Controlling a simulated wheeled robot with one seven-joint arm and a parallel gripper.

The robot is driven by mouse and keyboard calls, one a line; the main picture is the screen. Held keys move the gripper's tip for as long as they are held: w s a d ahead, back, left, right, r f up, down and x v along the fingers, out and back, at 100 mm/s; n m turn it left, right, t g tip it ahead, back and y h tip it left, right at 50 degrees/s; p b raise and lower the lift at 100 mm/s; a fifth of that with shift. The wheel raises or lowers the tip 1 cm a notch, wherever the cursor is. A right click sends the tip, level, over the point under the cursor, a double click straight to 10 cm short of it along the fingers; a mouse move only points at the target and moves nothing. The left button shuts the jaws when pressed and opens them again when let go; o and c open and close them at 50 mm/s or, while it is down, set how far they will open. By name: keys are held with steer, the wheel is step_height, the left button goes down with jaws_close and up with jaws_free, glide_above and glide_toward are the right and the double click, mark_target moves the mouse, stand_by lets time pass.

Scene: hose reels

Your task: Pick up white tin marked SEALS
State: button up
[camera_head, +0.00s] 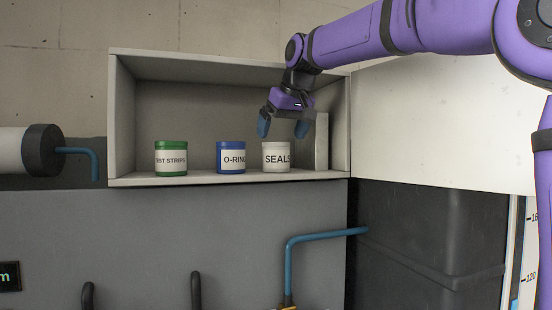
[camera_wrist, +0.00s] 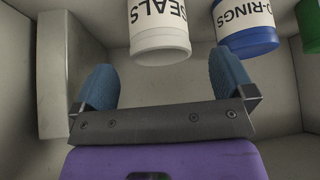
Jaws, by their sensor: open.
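The white tin marked SEALS (camera_head: 276,157) stands upright on the shelf board, at the right end of a row of tins. My gripper (camera_head: 283,130) is open and empty, just above the tin in the head view, with its blue fingers pointing down. In the wrist view the white tin (camera_wrist: 159,30) shows at the top, beyond and between the two spread fingers of the gripper (camera_wrist: 162,85). The fingers do not close around it. Whether a finger touches it cannot be told.
The blue O-RINGS tin (camera_head: 231,157) stands close left of the white tin, and the green TEST STRIPS tin (camera_head: 171,158) farther left. A pale upright block (camera_head: 321,141) stands to the right. The open shelf box (camera_head: 122,120) has side walls and a top.

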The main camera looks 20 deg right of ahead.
mark_target(276, 150)
steer(key=x, duration=0.6)
steer(key=shift+r, duration=0.1)
steer(key=c, duration=1)
